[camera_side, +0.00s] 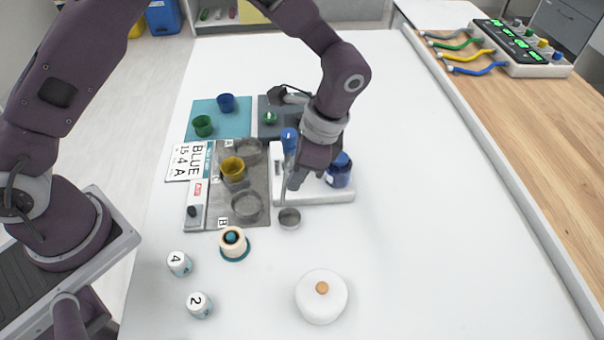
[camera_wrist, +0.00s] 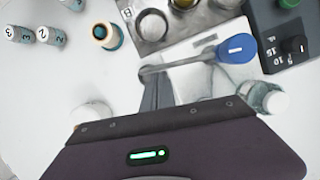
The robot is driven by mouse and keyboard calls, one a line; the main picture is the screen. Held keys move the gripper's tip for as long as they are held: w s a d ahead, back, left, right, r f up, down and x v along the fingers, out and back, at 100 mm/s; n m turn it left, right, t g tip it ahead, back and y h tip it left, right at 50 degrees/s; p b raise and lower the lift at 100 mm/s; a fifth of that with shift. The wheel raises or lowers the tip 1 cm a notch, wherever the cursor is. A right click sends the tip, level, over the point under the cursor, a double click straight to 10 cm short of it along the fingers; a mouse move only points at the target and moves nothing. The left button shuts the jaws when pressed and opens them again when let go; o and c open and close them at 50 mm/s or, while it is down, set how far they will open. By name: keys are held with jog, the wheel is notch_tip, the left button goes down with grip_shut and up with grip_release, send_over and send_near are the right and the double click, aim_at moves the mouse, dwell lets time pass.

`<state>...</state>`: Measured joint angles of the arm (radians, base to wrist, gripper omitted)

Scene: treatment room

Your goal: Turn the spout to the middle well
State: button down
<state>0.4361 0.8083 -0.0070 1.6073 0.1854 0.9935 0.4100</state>
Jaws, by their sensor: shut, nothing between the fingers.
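The spout (camera_wrist: 180,64) is a thin grey arm running left from a blue knob (camera_wrist: 236,48) in the wrist view. The same blue knob (camera_side: 289,139) stands on the white base in the side view. My gripper (camera_side: 293,182) is shut and empty, low over the base's front. In the wrist view its fingertips (camera_wrist: 155,82) are close beside the spout's outer end; I cannot tell whether they touch. The grey tray has a far well (camera_side: 247,151), a front well (camera_side: 247,206) near the letter B, and a yellow cup (camera_side: 233,169) at the middle. The spout is beside the tray, not over the middle.
A cream spool (camera_side: 234,243), two numbered caps (camera_side: 199,304) and a white lidded pot (camera_side: 321,297) are in front. The right of the table is clear.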

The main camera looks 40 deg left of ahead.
jog(key=shift+s+a+m, duration=0.55)
jog(key=shift+m, duration=0.25)
jog(key=a+m+t, duration=0.1)
jog(key=a+m, duration=0.2)
jog(key=s+a+m+t, duration=0.1)
jog(key=a+m, duration=0.2)
jog(key=m, duration=0.1)
jog(key=s+a+m+t, duration=0.1)
jog(key=a+m, duration=0.2)
jog(key=shift+s+m+t, duration=0.1)
jog(key=shift+m+t, duration=0.2)
jog(key=shift+w+a+m+t, duration=0.2)
jog(key=shift+w+a+m, duration=0.1)
jog(key=shift+a+m, duration=0.55)
jog(key=shift+w+a+m+t, duration=0.2)
jog(key=shift+w+a+m, duration=0.1)
jog(key=shift+a+m, duration=0.55)
jog(key=shift+d, duration=0.15)
jog(key=shift+d, duration=0.1)
